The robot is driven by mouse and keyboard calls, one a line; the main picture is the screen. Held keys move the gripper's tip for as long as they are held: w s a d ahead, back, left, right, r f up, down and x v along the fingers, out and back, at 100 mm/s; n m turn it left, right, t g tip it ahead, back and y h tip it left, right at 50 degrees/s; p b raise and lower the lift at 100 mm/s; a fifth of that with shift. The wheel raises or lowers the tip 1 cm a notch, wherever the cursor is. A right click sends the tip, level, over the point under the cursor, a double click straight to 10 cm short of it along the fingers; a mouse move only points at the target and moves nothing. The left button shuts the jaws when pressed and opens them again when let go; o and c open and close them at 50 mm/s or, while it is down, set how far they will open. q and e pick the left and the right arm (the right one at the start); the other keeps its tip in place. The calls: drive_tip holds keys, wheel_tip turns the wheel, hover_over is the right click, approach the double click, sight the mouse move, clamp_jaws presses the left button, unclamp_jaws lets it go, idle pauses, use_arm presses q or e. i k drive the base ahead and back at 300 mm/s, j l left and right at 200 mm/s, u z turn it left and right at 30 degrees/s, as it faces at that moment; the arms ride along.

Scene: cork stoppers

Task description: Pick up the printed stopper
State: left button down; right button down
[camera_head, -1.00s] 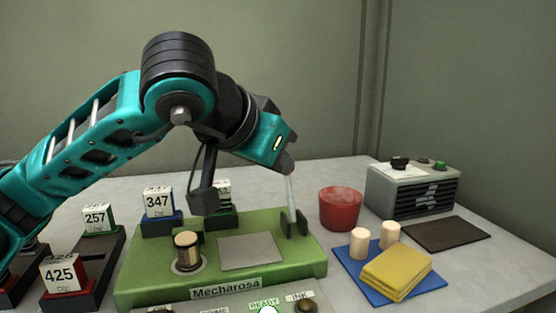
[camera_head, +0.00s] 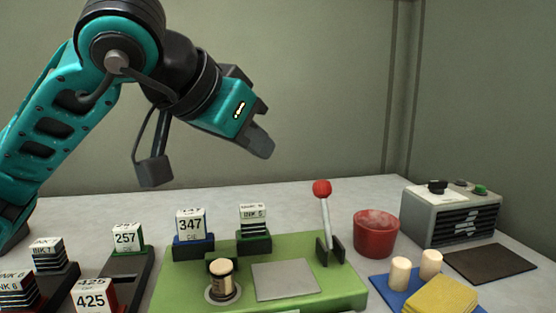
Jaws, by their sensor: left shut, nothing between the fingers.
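A cork stopper (camera_head: 222,270) with dark bands stands upright in a round metal seat on the green stamping machine (camera_head: 345,292). I cannot make out any print on it. Two plain pale stoppers (camera_head: 399,272) (camera_head: 431,263) stand upright on a blue mat (camera_head: 380,282) at the right. My left gripper (camera_head: 262,147) is shut and empty, raised above and behind the machine, well clear of the banded stopper. The machine's lever with a red knob (camera_head: 322,188) stands nearly upright below and right of the gripper. My right gripper is out of view.
A red cup (camera_head: 376,234), a grey box with knobs (camera_head: 450,214) and a dark mat (camera_head: 490,264) are at the right. A yellow cloth (camera_head: 442,297) lies on the blue mat.

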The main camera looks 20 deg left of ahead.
sight(221, 270)
drive_tip(key=k, duration=1)
